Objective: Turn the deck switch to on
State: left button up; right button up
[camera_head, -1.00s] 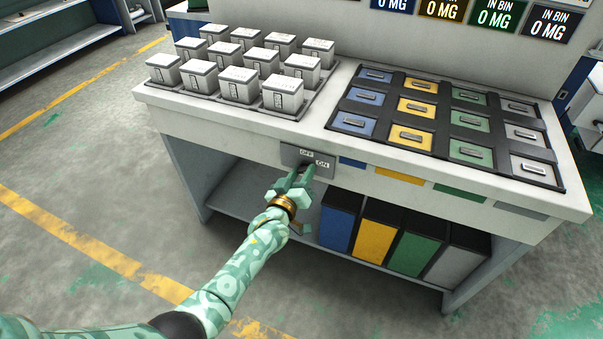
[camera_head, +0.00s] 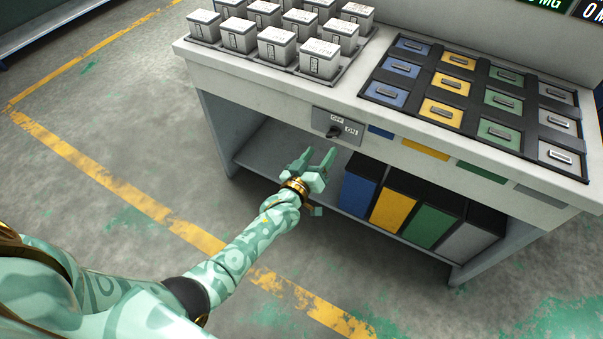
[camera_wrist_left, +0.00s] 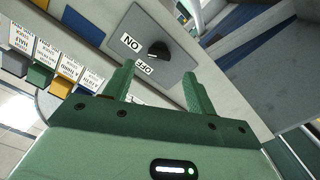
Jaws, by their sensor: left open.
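The deck switch (camera_head: 334,131) is a dark knob on a grey plate on the front edge of the deck, with an OFF label above it and an ON label to its right. It also shows in the left wrist view (camera_wrist_left: 158,51), beyond the fingertips. I cannot tell for sure which label the knob points to. My left gripper (camera_head: 315,160) is open and empty, a little below and in front of the switch, apart from it. In the left wrist view its two green fingers (camera_wrist_left: 157,84) are spread, with the plate behind them. My right gripper is not in view.
White boxes (camera_head: 318,58) stand in a tray on the deck's left. Coloured lidded compartments (camera_head: 447,85) fill its right. Blue, yellow, green and grey bins (camera_head: 395,209) stand on the shelf below, right of my gripper. The floor in front is clear.

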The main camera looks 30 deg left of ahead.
pick_arm(q)
jog(key=s+p, duration=0.2)
jog(key=s, duration=0.7)
jog(key=shift+s+a+p, duration=0.15)
jog(key=shift+s+p, duration=0.1)
jog(key=shift+p, duration=0.15)
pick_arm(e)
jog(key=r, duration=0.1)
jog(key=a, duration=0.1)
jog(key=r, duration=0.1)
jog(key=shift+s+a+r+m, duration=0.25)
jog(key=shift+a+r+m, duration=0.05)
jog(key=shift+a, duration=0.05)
